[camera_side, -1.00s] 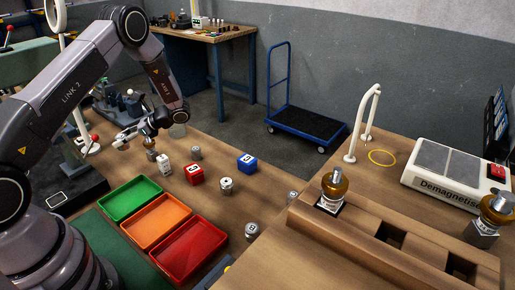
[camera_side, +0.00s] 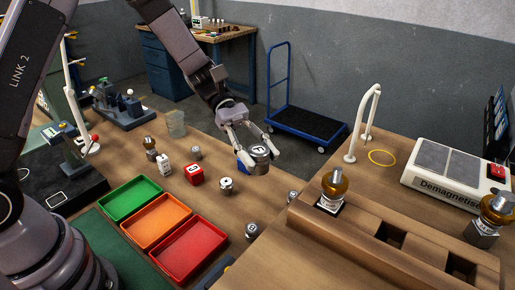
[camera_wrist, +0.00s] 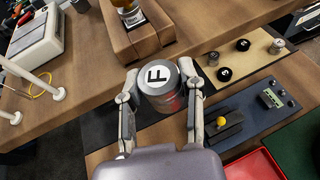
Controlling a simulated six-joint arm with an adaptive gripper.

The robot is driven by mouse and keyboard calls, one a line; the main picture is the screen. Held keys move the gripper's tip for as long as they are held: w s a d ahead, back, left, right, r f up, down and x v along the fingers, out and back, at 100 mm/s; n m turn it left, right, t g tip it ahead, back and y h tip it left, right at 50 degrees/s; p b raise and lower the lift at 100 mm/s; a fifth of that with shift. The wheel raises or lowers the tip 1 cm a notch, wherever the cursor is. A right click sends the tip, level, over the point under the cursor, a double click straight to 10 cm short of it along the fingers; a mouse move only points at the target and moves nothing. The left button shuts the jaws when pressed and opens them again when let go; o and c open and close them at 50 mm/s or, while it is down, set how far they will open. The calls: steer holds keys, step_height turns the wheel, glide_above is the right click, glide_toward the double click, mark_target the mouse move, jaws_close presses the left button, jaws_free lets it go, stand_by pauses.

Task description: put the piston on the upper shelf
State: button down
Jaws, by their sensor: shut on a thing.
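My gripper (camera_side: 250,153) is shut on a silver metal cylinder (camera_side: 260,153) with a letter label on its end, taken here as the piston. It is held above the bench in the side view. In the wrist view the same cylinder (camera_wrist: 156,78) shows a black F on a white label, between the two fingers of my gripper (camera_wrist: 160,100). A blue block (camera_side: 247,168) is partly hidden behind the held cylinder. I cannot make out for sure which surface is the upper shelf.
Green (camera_side: 130,198), orange (camera_side: 157,221) and red (camera_side: 190,250) trays stand on the bench. A red block (camera_side: 194,174) and small metal cylinders stand nearby. At right, a wooden block (camera_side: 385,255) with pockets holds a brass-topped part (camera_side: 334,184); a demagnetiser (camera_side: 458,172) lies behind.

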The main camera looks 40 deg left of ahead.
steer(key=d+r+n+t, duration=0.5)
steer(key=d+r+t, duration=0.1)
steer(key=d+r, duration=0.35)
glide_above(379, 190)
steer(key=f, duration=0.7)
steer(key=shift+s+a+f, duration=0.35)
steer(key=shift+s, duration=0.05)
steer(key=shift+w+d+f, duration=0.2)
steer(key=shift+w+f, duration=0.05)
steer(key=shift+f, duration=0.15)
steer(key=shift+w+d+f, duration=0.2)
steer(key=shift+f, duration=0.2)
steer(key=shift+f+h, duration=0.3)
steer(key=shift+f, duration=1.1)
steer(key=c, duration=0.7)
jaws_free()
steer(key=shift+f, duration=0.15)
